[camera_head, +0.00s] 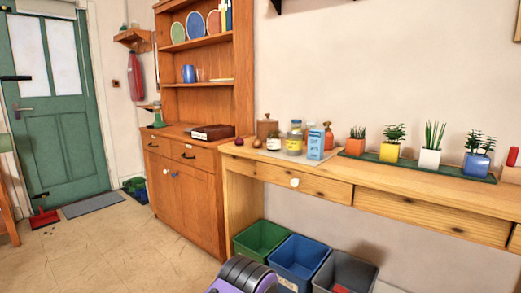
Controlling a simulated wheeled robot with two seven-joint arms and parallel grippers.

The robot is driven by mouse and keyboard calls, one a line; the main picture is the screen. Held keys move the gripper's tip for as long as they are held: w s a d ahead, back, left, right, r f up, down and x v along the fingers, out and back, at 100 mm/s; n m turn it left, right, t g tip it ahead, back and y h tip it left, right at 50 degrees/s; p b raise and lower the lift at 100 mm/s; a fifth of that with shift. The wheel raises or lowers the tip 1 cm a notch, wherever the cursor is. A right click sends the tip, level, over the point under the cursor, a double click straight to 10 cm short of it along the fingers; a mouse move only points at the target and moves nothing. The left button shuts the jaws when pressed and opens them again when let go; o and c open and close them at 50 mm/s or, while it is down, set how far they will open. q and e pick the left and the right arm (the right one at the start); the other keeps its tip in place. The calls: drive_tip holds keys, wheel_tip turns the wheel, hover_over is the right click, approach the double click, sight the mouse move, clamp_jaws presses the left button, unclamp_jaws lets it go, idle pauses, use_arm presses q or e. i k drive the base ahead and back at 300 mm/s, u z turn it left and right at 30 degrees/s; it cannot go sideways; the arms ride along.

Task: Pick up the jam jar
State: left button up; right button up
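Several jars and containers stand close together on a light mat at the left end of the long wooden counter (395,184). Among them are a small dark jar with a white label (273,143) and a glass jar with a yellow label (294,144). The small dark jar looks most like the jam jar, but the labels are too small to read, so I cannot tell for sure. A brown canister (266,129) stands behind it. A blue carton (316,145) stands to the right of the glass jar.
A red bottle (328,136) stands beside the carton. Potted plants stand on a green tray (446,171) to the right. A dark round object (239,141) lies left of the jars. Green (258,238), blue (298,257) and grey (345,270) bins stand below the counter. Open floor lies left.

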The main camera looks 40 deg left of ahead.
sight(274, 136)
drive_tip(key=z, duration=0.05)
drive_tip(key=k, duration=0.65)
drive_tip(key=u, duration=1)
drive_tip(key=i, duration=1.75)
drive_tip(key=z, duration=0.6)
